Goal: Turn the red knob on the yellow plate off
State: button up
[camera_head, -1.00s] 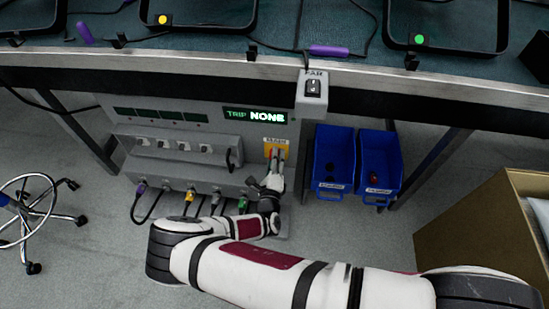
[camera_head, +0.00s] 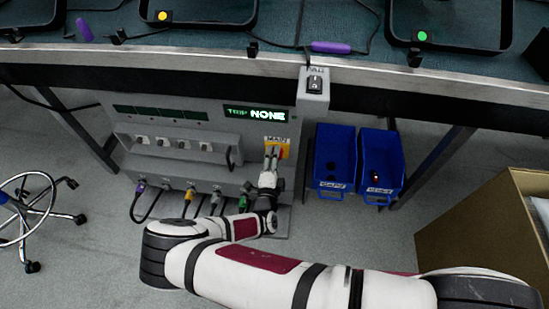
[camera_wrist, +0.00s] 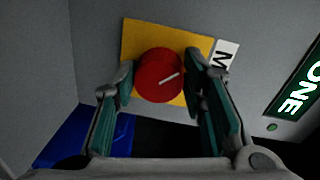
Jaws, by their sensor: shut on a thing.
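The yellow plate (camera_head: 284,152) is on the front of the grey panel box, under a white label. It fills the upper middle of the wrist view (camera_wrist: 133,38). The round red knob (camera_wrist: 158,72) sits on it, with a pale pointer line slanting across its face in that view. My gripper (camera_wrist: 163,84) has a finger on each side of the knob and is shut on it. In the head view my gripper (camera_head: 271,160) reaches up to the plate and mostly hides the knob.
The display (camera_head: 255,114) on the panel reads "TRIP NONE". A switch box (camera_head: 314,88) juts out above right. Two blue bins (camera_head: 334,160) hang to the right. Several cables plug in along the panel's lower ledge. An open cardboard box (camera_head: 480,215) stands at the right.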

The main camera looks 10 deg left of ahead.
dwell(0.4)
jog(key=o, duration=1.2)
jog(key=s, duration=1.2)
jog(key=shift+a+r, duration=0.2)
jog(key=shift+r, duration=0.15)
